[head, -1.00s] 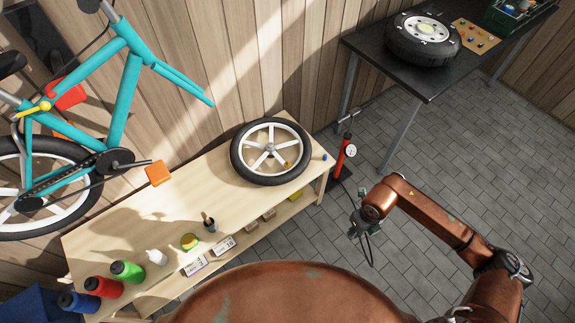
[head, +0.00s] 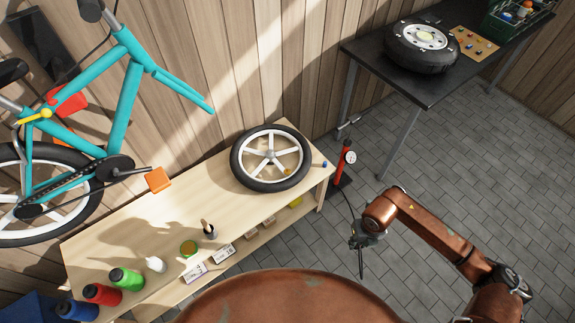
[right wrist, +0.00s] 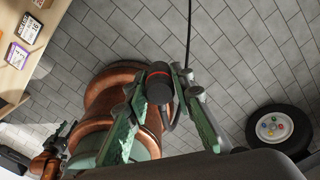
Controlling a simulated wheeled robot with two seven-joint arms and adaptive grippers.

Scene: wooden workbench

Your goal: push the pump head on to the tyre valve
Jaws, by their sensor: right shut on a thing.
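My right gripper (head: 362,240) hangs over the paved floor, right of the bench. It is shut on the pump head (right wrist: 158,86), a black cylinder with a red ring, which shows between the green fingers in the right wrist view. A black hose runs up from it. The wheel (head: 245,173) with black tyre and white spokes lies flat on the wooden bench, well apart from the pump head. A small yellowish piece shows inside its rim; I cannot tell if it is the valve. What seems to be my left gripper (right wrist: 62,130) is small at the wrist view's left.
The red pump (head: 342,160) with its gauge stands on the floor at the bench's right end. A small blue item (head: 325,164) lies near the wheel. Bottles (head: 127,279) stand at the bench's left end. A dark table (head: 430,90) is at upper right.

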